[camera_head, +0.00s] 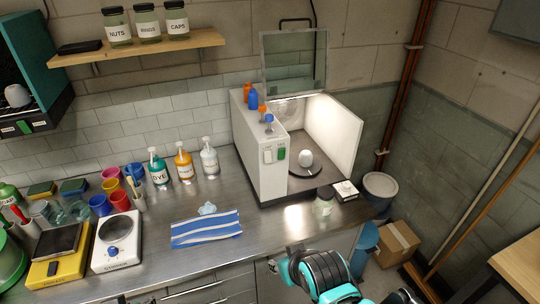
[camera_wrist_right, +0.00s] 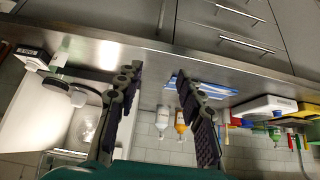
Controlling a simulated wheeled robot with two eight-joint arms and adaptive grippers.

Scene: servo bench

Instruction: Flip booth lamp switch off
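The white booth (camera_head: 258,165) stands on the steel counter in the head view, and its interior is brightly lit. The head view shows my right arm low in front of the counter, apart from the booth. My left gripper is not in view.
Pump bottles (camera_head: 184,164), cups and scales crowd the counter farther left. A cardboard box (camera_head: 397,243) is on the floor.

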